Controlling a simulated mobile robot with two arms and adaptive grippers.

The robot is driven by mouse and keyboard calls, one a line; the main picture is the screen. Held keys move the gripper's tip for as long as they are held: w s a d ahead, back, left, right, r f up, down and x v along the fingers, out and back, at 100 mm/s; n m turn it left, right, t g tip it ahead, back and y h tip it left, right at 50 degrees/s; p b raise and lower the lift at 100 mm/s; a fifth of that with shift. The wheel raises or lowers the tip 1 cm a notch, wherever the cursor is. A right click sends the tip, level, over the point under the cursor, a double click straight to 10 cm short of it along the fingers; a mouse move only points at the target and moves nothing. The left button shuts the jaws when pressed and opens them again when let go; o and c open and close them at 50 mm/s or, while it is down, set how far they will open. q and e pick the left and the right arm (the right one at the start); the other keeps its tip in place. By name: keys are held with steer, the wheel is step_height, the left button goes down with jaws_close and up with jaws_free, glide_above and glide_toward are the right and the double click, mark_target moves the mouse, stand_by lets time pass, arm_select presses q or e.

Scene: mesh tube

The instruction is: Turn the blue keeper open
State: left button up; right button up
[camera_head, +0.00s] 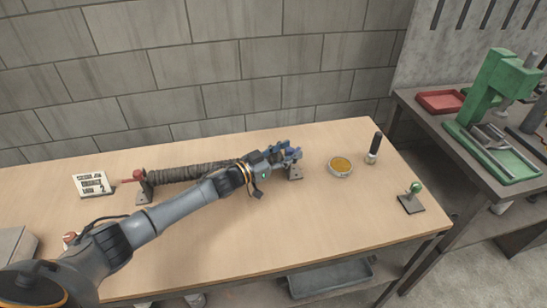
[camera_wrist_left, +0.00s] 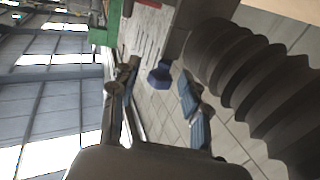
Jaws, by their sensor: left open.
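The dark ribbed mesh tube (camera_head: 185,172) lies along the back of the table, its left end at a stand with a red part (camera_head: 134,176) and its right end behind my left gripper. My left gripper (camera_head: 287,151) is at the tube's right end, above the right stand (camera_head: 295,173), and looks open. In the left wrist view the blue keeper (camera_wrist_left: 160,76) shows just beyond the ridged blue finger pads (camera_wrist_left: 193,112), apart from them in the picture. In the head view the blue keeper and finger pads run together, so contact is unclear. The tube (camera_wrist_left: 245,75) fills the wrist view's right. My right gripper is out of view.
A round dish with yellow contents (camera_head: 340,166), a dark upright cylinder (camera_head: 374,148) and a green-knobbed stand (camera_head: 412,198) are right of the gripper. The table front is clear. A green press (camera_head: 495,100) is on the side bench.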

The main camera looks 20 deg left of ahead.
arm_select(q)
steer(key=v, duration=1.1)
